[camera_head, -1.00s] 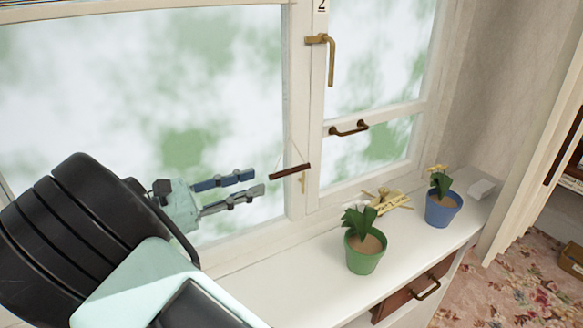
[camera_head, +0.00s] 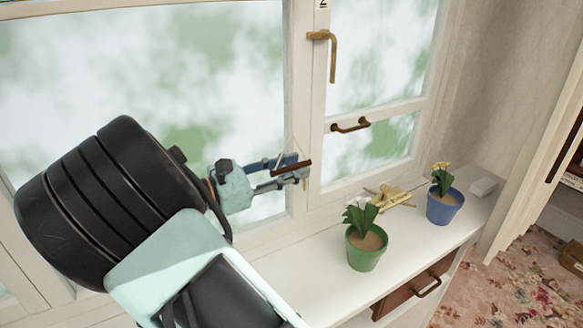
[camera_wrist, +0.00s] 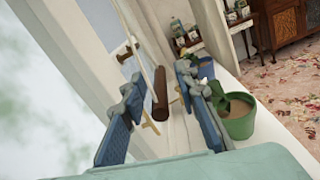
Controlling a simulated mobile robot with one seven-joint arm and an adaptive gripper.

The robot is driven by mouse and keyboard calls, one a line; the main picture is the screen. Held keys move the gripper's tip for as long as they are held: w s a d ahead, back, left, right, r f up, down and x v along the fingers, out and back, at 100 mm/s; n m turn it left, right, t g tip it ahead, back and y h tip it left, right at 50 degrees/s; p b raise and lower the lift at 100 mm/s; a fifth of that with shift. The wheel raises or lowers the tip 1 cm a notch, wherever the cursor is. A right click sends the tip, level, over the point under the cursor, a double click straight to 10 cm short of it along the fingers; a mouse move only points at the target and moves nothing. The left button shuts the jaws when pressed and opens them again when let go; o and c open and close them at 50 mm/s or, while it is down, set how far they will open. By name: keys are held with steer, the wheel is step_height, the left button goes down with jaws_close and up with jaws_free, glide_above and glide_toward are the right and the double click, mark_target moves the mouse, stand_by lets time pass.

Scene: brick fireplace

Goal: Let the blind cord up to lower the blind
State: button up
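The blind cord shows as thin pale strands above a dark brown bar-shaped pull (camera_head: 303,163), in front of the window post. In the wrist view the pull (camera_wrist: 160,95) lies between my two fingers, nearer the right one. My gripper (camera_head: 297,169) is open around the pull, with one finger on each side; the wrist view shows a gap between the fingers and the pull. A small brass-coloured piece (camera_wrist: 151,127) shows just below the pull. The blind itself is not clearly in view.
The white sill (camera_head: 315,262) below holds a green potted plant (camera_head: 366,250), a blue pot (camera_head: 444,208) and a small heap of wooden pieces (camera_head: 391,197). A brass window latch (camera_head: 331,58) and a handle (camera_head: 349,126) stick out right of the cord.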

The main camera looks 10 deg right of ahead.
jaws_close()
step_height(320, 180, up, 29)
steer(key=p, duration=1.7)
steer(key=shift+f+p, duration=0.15)
steer(key=shift+p, duration=0.15)
steer(key=shift+o, duration=0.3)
jaws_free()
